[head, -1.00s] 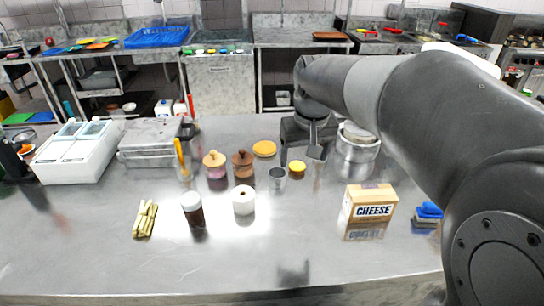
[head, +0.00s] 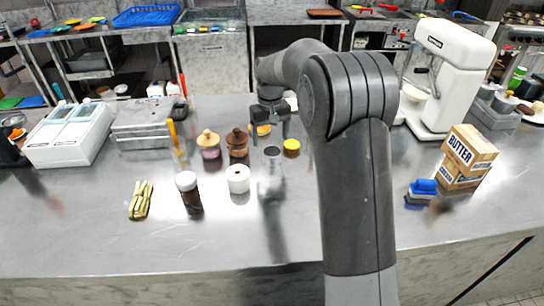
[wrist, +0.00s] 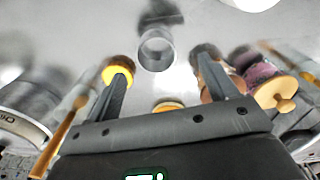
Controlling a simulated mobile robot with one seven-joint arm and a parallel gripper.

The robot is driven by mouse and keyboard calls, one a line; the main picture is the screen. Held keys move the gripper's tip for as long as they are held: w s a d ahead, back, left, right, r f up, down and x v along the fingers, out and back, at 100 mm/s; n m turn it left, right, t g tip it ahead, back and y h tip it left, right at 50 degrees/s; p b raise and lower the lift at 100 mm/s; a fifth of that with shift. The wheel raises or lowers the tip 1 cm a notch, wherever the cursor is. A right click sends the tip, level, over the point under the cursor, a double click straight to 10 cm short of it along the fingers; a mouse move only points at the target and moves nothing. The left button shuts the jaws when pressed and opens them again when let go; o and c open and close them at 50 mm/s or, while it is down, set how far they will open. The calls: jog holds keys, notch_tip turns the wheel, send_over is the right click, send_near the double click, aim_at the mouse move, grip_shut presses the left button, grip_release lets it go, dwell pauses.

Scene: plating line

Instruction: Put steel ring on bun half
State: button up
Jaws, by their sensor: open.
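The steel ring (head: 272,156) stands upright on the steel counter, a short shiny cylinder. In the wrist view the ring (wrist: 156,50) appears between and beyond the fingertips, open end up, not gripped. The bun half (head: 263,129), flat and golden, lies on the counter farther back, partly covered by my gripper. Its edge (wrist: 167,105) shows in the wrist view just past the gripper body. My gripper (head: 269,122) points down, open and empty, above the area behind the ring; the wrist view shows its spread fingers (wrist: 160,66).
A yellow-lidded jar (head: 291,148) stands close right of the ring. Wooden-lidded jars (head: 237,143), a white roll (head: 238,180) and a dark bottle (head: 190,192) are to the left. A butter box (head: 469,152), a blue sponge (head: 423,188) and a white mixer (head: 449,75) stand right. The front counter is mostly clear.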

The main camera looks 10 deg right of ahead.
aim_at(272, 152)
notch_tip(272, 152, down, 3)
jog(key=shift+r, duration=0.1)
jog(key=f, duration=0.5)
jog(key=shift+w+d+f, duration=0.1)
jog(key=shift+w+d, duration=0.2)
jog(key=shift+w, duration=0.05)
jog(key=c, duration=1.1)
jog(key=shift+r, duration=0.2)
jog(key=shift+c, duration=0.2)
